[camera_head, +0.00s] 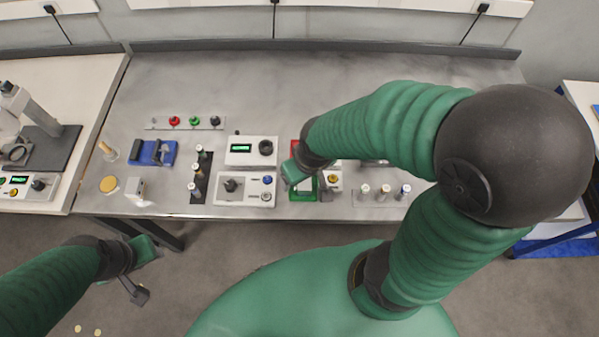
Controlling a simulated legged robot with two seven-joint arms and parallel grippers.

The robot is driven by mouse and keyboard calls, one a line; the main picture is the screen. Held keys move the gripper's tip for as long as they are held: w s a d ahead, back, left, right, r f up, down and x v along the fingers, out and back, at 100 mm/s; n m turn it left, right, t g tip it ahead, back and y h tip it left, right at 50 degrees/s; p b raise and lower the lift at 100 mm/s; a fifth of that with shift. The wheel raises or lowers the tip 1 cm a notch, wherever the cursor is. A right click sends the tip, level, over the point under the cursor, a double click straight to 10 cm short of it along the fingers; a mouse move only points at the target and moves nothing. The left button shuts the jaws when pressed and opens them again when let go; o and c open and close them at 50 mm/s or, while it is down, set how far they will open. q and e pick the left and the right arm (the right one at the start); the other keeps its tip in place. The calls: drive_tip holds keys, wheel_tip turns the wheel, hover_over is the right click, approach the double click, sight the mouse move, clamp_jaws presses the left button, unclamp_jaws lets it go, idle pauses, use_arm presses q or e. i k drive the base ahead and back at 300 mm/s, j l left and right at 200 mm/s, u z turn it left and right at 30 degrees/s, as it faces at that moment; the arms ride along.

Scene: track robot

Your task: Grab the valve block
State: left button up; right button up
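My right gripper (292,174) reaches down over the middle of the bench, at the red and green pieces. Its wrist and forearm hide part of that spot, and I cannot see whether its fingers are apart or closed on something. I cannot pick out the valve block for certain.
A white box with a green display (251,152) and a second white control box (245,189) stand left of the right gripper. A blue device (152,153), a small metal block (136,188) and a strip of coloured knobs (185,123) are farther left. The bench's back is clear.

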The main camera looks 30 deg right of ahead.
sight(136, 187)
drive_tip(key=i+j+z, duration=0.25)
drive_tip(key=j, duration=0.35)
drive_tip(key=i+j+z, duration=0.25)
drive_tip(key=j, duration=0.3)
drive_tip(key=j+z, duration=0.3)
drive_tip(key=j, duration=0.35)
drive_tip(key=j+z, duration=0.25)
drive_tip(key=j, duration=0.4)
